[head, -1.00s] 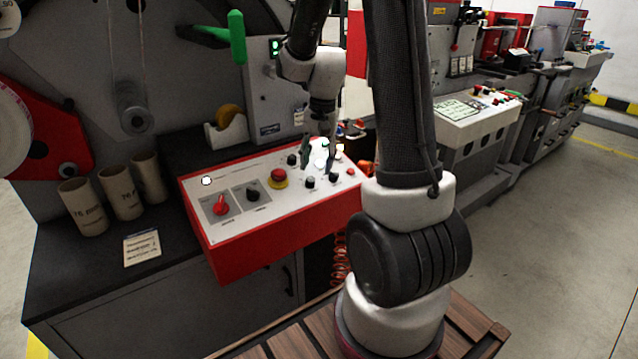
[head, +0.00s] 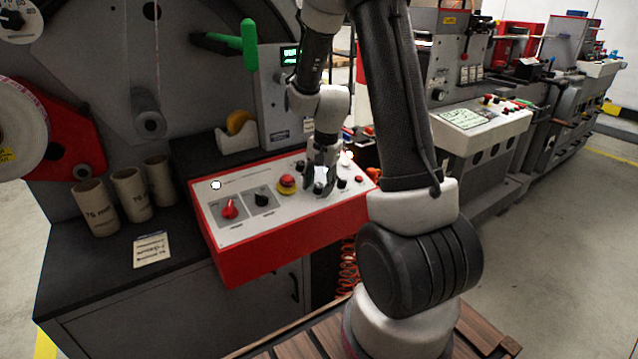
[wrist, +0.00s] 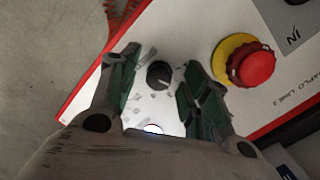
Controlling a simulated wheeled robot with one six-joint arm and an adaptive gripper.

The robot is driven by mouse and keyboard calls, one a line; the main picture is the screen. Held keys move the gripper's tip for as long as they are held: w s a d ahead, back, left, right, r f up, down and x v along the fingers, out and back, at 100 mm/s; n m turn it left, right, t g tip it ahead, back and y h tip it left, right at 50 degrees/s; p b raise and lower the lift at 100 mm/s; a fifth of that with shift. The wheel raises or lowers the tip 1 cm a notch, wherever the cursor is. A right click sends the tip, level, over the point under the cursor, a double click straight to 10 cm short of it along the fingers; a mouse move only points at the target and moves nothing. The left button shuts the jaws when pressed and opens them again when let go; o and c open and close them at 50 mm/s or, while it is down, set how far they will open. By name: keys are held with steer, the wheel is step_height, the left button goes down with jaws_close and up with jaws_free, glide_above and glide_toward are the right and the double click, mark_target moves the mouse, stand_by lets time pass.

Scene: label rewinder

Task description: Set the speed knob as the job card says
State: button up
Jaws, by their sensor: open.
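The red-edged white control panel (head: 218,205) carries several knobs and buttons. My gripper (wrist: 157,88) is open, its two green-padded fingers on either side of a small black knob (wrist: 159,74) with a pale pointer line. The knob stands between the fingers with gaps showing; I cannot read its label. In the head view my gripper (head: 321,186) is low over the panel's right half and hides part of it. The job card (head: 152,250) lies on the dark bench top left of the panel; its writing is too small to read.
A red mushroom button on a yellow ring (wrist: 248,64) is right of the gripper in the wrist view. A red selector (head: 229,209) and another black knob (head: 261,197) sit on the panel's left. Cardboard cores (head: 128,194) stand on the bench.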

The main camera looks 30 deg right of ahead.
steer(key=c, duration=1)
steer(key=shift+n, duration=0.3)
steer(key=n, duration=0.3)
steer(key=shift+h, duration=0.3)
steer(key=shift+n+h, duration=0.3)
steer(key=shift+n, duration=1.7)
steer(key=o, duration=1)
